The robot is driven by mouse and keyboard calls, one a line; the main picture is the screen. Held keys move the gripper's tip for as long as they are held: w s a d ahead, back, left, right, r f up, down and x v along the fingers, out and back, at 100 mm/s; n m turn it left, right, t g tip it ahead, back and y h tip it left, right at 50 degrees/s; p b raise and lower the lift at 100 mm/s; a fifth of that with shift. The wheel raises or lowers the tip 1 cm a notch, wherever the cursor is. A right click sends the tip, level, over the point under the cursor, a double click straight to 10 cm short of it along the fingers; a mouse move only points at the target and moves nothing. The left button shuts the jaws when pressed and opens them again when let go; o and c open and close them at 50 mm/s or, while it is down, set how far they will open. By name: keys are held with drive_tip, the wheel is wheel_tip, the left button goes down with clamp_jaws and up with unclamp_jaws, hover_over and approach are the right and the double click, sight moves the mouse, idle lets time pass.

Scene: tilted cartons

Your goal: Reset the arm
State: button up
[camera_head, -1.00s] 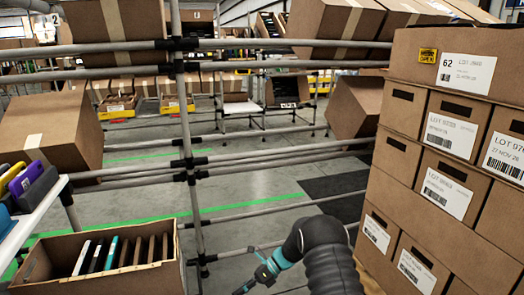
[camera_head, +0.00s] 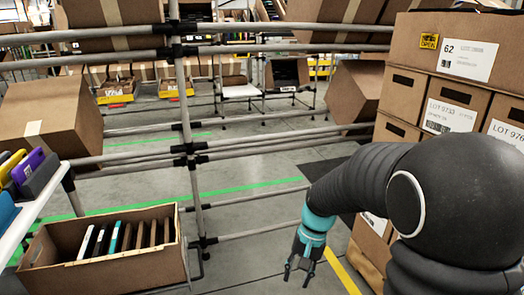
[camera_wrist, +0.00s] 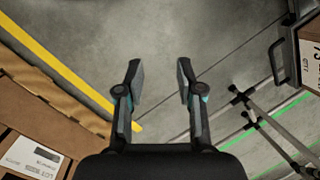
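My gripper (camera_head: 299,268) hangs at the lower middle of the head view, pointing down, in front of the grey pipe rack (camera_head: 190,150). In the wrist view my gripper (camera_wrist: 158,75) shows two fingers spread apart, with only bare concrete floor between them. It is open and empty. My dark arm fills the lower right of the head view and covers part of the stacked cartons (camera_head: 395,106) there.
An open carton (camera_head: 110,277) with several upright items stands at lower left, beside a white table (camera_head: 42,205) holding coloured cases. Tilted cartons (camera_head: 48,120) rest on the rack. A yellow floor line (camera_head: 340,270) runs beside the stack.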

drive_tip(key=s+d+r+n+t+h+p, duration=0.1)
drive_tip(key=s+d+r+t, duration=0.2)
drive_tip(key=s+r, duration=0.5)
drive_tip(key=s+d+r+n+t+h+p, duration=0.1)
drive_tip(key=s+d+r+n+t, duration=0.1)
drive_tip(key=s+r, duration=0.6)
drive_tip(key=shift+d+r+t, duration=0.5)
drive_tip(key=shift+d+t, duration=0.4)
drive_tip(key=shift+t, duration=0.3)
